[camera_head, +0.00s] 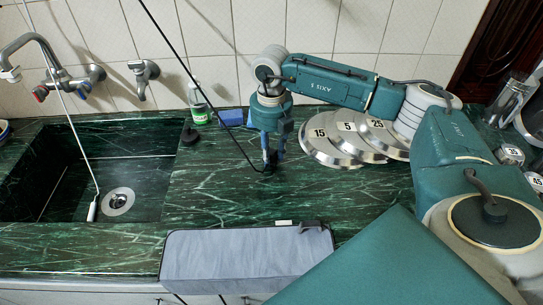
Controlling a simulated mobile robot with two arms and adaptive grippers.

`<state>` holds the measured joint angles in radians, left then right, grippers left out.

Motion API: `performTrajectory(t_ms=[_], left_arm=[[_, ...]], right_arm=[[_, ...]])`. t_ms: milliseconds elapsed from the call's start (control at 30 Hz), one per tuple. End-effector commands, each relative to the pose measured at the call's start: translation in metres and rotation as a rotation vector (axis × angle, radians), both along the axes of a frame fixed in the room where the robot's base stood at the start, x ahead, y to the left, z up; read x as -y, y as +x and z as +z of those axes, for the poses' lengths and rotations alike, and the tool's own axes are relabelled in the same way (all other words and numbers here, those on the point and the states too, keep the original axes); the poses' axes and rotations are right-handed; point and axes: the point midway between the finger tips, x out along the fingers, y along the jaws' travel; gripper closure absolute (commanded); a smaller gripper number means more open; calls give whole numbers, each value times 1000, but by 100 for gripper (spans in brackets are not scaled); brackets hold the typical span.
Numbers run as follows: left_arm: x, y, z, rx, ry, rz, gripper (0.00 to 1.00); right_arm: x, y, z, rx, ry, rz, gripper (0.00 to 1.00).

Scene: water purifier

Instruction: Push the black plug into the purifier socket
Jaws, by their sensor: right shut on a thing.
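My right gripper (270,160) points down over the green marble counter behind the grey box. It is shut on the black plug (268,168), which is small and mostly hidden by the fingers. A thin black cable (190,75) runs from the top edge of the view down to the plug. A long grey box (245,262), which may be the purifier, stands at the counter's front edge, apart from the gripper. A small dark part (310,226) sits at its top right. I cannot make out the socket. My left gripper is out of view.
Round metal lids (325,150) marked with numbers lie right of the gripper. A green bottle (198,108) and blue sponge (231,118) stand by the wall. The sink (60,180), with a white hose, is at left. The counter between gripper and grey box is clear.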

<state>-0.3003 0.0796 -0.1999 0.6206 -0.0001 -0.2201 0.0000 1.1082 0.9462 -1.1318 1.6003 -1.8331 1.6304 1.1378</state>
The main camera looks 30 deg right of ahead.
Motion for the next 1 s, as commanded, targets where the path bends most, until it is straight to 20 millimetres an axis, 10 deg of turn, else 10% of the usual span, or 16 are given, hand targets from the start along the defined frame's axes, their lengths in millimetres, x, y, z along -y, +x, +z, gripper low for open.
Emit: performTrajectory(t_ms=[700,1000], left_arm=[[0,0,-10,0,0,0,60],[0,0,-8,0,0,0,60]], right_arm=[[0,0,173,4,-1,0,95],[0,0,187,-1,-1,0,95]])
